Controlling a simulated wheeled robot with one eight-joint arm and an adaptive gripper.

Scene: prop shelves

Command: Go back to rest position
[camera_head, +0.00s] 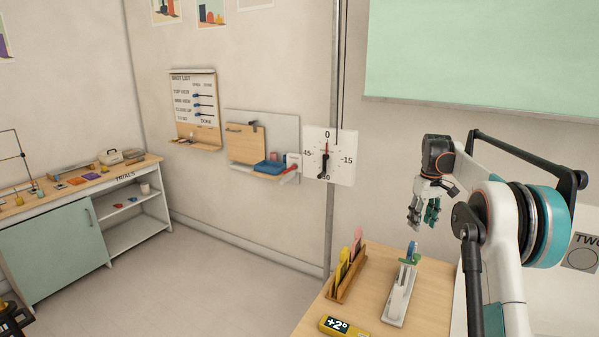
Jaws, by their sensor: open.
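My gripper (423,214) hangs from my raised arm at the right, fingers pointing down. It is open and looks empty. A gap shows between the fingers and that piece. My arm folds up and back at the right side of the picture.
A wooden table (436,295) bears a rack (347,275) of coloured cards and a yellow "+2°" block (343,327). A dial board (329,156) hangs behind. A cabinet (55,247) with small items stands far left. The floor (215,275) between is clear.

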